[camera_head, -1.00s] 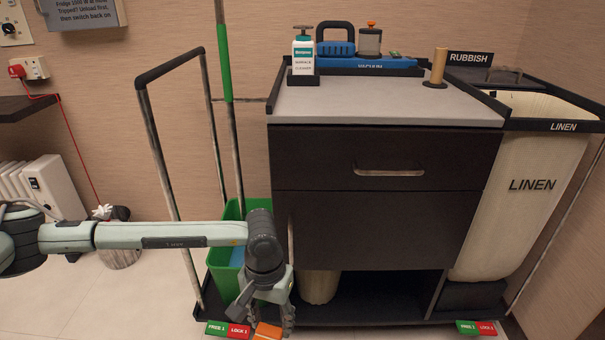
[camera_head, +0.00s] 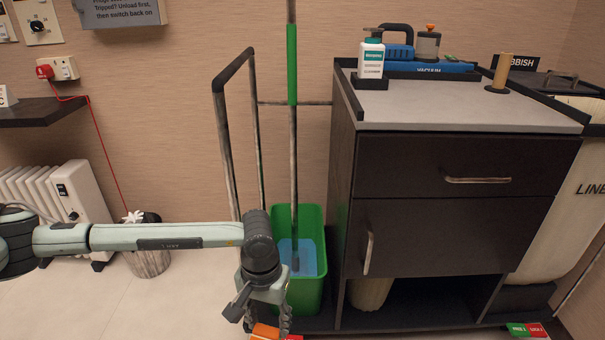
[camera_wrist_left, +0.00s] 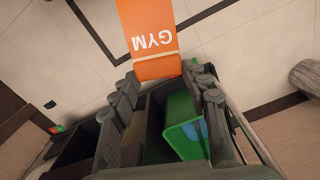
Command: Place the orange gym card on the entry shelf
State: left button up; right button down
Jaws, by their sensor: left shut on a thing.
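The orange gym card (camera_wrist_left: 151,35) sticks out from between the fingertips of my left gripper (camera_wrist_left: 160,82) in the left wrist view, with its "GYM" lettering upside down. In the head view my left gripper (camera_head: 268,318) points down in front of the cart, and part of the orange card (camera_head: 265,331) shows at the bottom edge. The gripper is shut on the card and holds it over the floor. A dark wall shelf (camera_head: 42,112) is at the left edge; I cannot tell if it is the entry shelf. My right gripper is not in view.
A housekeeping cart (camera_head: 445,235) stands at the right, with a green mop bucket (camera_head: 311,290) on its left side. Floor at lower left (camera_head: 100,310) is clear.

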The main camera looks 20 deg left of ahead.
aim_at(32, 112)
jog(key=k+j, duration=0.1)
jog(key=j, duration=1.85)
jog(key=i+j, duration=0.1)
jog(key=j, duration=0.45)
jog(key=i+j, duration=0.1)
jog(key=j, duration=0.45)
jog(key=i+j, duration=0.1)
jog(key=j, duration=0.45)
jog(key=i+j, duration=0.1)
jog(key=j, duration=0.4)
jog(key=i+j, duration=0.1)
jog(key=j, duration=0.45)
jog(key=i+j, duration=0.1)
jog(key=j, duration=0.45)
jog(key=i+j, duration=0.1)
jog(key=j, duration=0.45)
